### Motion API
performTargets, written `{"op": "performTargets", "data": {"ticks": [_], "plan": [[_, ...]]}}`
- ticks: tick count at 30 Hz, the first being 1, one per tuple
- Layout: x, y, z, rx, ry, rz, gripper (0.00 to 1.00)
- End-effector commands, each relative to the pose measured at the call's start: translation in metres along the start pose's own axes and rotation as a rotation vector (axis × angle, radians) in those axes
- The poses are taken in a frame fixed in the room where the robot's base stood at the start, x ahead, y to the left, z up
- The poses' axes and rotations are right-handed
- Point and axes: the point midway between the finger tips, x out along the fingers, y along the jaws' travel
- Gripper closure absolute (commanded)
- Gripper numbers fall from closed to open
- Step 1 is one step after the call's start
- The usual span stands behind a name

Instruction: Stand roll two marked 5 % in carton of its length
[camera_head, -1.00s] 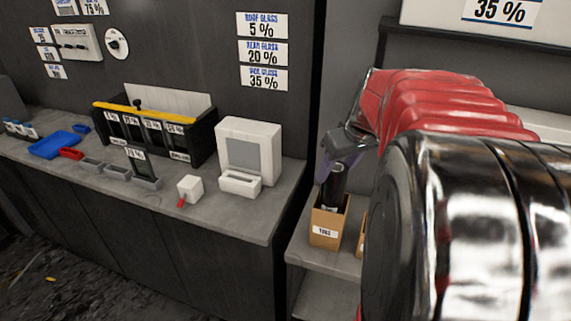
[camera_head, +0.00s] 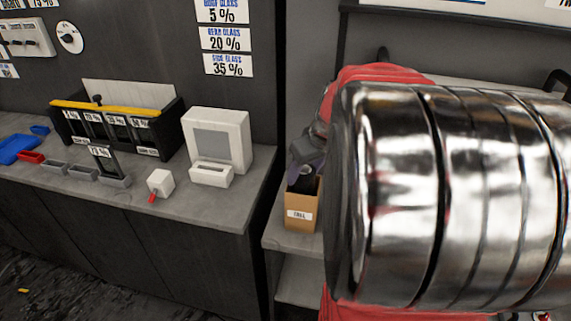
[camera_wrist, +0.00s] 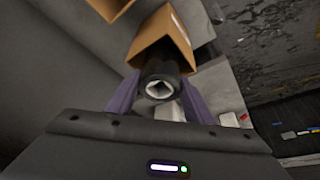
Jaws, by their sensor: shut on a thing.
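A dark film roll (camera_wrist: 160,80) stands in my gripper (camera_wrist: 158,92), whose purple fingers are shut on it near its end. The roll's lower part is inside a brown carton (camera_wrist: 163,42) in the wrist view. In the head view the same carton (camera_head: 300,215) stands on a grey shelf, with a white label on its front that is too small to read surely. My gripper (camera_head: 304,175) is at the carton's mouth there, partly hidden by my arm. The roll (camera_head: 303,183) shows only as a dark strip; no marking on it is readable.
A second carton (camera_wrist: 108,6) is at the top edge of the wrist view. The counter (camera_head: 215,208) to the left holds a white box-like device (camera_head: 220,140), a small white cube with a red part (camera_head: 160,182), and a black slotted rack (camera_head: 160,133). My arm hides the shelf's right side.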

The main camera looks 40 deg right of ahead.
Motion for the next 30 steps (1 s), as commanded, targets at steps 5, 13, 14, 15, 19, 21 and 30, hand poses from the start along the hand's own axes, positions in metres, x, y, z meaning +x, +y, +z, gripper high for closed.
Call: {"op": "performTargets", "data": {"ticks": [5,13,14,15,19,21,30], "plan": [[-0.001,0.001,-0.001,0.000,0.002,0.001,1.00],[0.001,0.000,0.000,0.001,0.000,0.000,0.43],[0.001,0.000,0.001,0.001,0.000,0.000,0.41],[0.001,0.000,0.000,0.001,0.000,0.000,0.38],[0.001,0.001,0.001,0.001,0.000,0.001,0.34],[0.001,0.001,0.000,0.001,0.000,0.001,0.34],[-0.009,0.001,-0.001,0.001,0.002,0.002,0.34]]}}
